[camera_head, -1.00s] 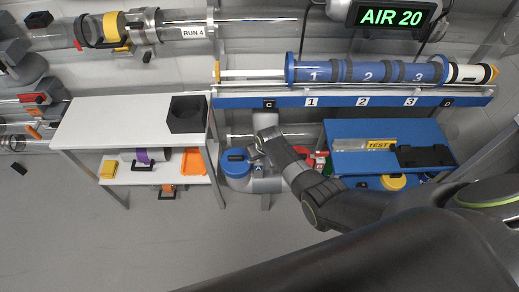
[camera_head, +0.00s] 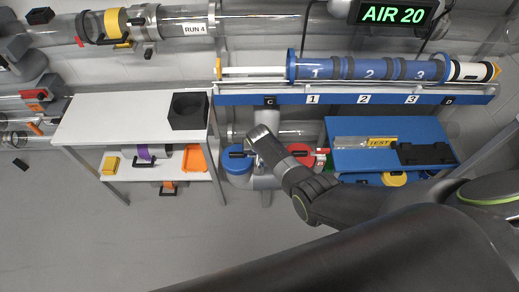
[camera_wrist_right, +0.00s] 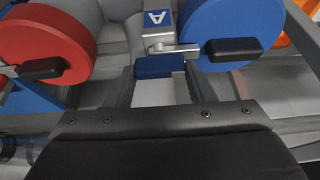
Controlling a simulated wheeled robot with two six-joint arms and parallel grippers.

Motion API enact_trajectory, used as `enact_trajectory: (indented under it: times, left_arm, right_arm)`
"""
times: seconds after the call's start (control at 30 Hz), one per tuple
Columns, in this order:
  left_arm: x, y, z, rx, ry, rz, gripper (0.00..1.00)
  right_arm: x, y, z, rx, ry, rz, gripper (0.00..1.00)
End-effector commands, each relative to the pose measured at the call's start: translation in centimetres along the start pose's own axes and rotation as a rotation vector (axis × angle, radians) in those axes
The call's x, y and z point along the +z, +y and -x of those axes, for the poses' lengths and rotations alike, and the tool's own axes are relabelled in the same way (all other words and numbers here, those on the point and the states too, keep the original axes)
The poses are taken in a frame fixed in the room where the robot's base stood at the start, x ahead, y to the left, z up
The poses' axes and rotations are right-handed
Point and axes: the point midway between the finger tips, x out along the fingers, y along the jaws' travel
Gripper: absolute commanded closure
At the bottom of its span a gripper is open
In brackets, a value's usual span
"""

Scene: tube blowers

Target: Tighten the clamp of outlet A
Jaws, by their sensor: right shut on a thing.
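Outlet A shows in the right wrist view as a grey metal bracket with a blue "A" label (camera_wrist_right: 157,18). A metal lever (camera_wrist_right: 175,48) runs right from it to a black grip in front of a blue cap (camera_wrist_right: 232,30). My right gripper (camera_wrist_right: 160,72) is just below the bracket, its fingers on either side of a blue block (camera_wrist_right: 160,66) and shut on it. How the block joins the clamp is hidden. In the head view my right gripper (camera_head: 258,137) is between the blue cap (camera_head: 237,164) and the red cap (camera_head: 300,153). My left gripper is not in view.
The red cap's black handle (camera_wrist_right: 41,68) is left of the gripper. A white shelf unit (camera_head: 110,118) stands left and a blue bench (camera_head: 350,162) right. A blue rail (camera_head: 340,100) with a blue tube (camera_head: 370,70) runs above. The display (camera_head: 393,14) reads AIR 20.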

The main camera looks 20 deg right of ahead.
Motion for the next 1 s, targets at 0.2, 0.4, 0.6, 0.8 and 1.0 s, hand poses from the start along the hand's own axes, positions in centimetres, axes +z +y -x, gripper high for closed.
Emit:
enact_trajectory:
  times: [0.2, 0.4, 0.6, 0.8, 1.0]
  left_arm:
    - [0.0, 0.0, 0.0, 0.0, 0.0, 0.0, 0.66]
    - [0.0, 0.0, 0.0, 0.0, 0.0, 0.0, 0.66]
    - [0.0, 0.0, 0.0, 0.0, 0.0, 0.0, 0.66]
    - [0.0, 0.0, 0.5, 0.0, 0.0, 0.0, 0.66]
    - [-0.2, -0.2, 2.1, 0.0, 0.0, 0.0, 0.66]
  right_arm:
    - [0.1, 0.0, 0.0, 0.0, -0.002, -0.003, 0.74]
    - [0.1, 0.0, 0.0, 0.0, -0.002, -0.002, 0.29]
    - [0.0, 0.0, 0.0, 0.0, -0.001, -0.001, 0.29]
    - [-0.1, -0.1, 0.7, -0.002, 0.001, -0.001, 0.29]
    - [-0.1, -0.1, 3.3, -0.003, 0.0, -0.002, 0.29]
